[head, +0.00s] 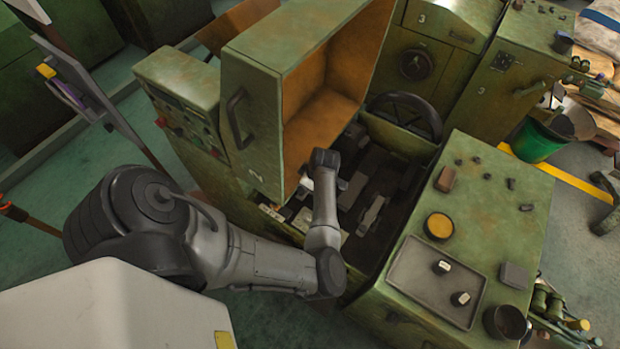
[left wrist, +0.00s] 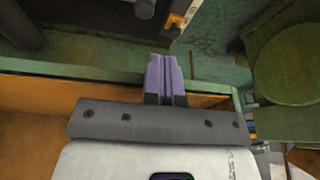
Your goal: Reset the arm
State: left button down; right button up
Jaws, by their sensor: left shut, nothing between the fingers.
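My left arm (head: 250,258) comes in from the left of the head view and bends up. Its wrist end (head: 325,160) is in front of the open cover of the green machine. The fingers of that hand are hard to make out there, close to the edge of the cover. In the left wrist view the two purple fingers of my left gripper (left wrist: 165,78) are together with nothing between them. They overlap a green edge (left wrist: 90,70) in the picture; I cannot tell whether they touch it. My right gripper does not show.
The open cover (head: 257,110), orange inside, stands up beside the open machine bay with a handwheel (head: 405,110). On the green bench to the right are a grey tray (head: 415,290) with two small parts, an orange-topped tin (head: 438,225) and a dark cup (head: 505,322).

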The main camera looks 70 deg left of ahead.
pick_arm(q)
jog(key=shift+v, duration=1.8)
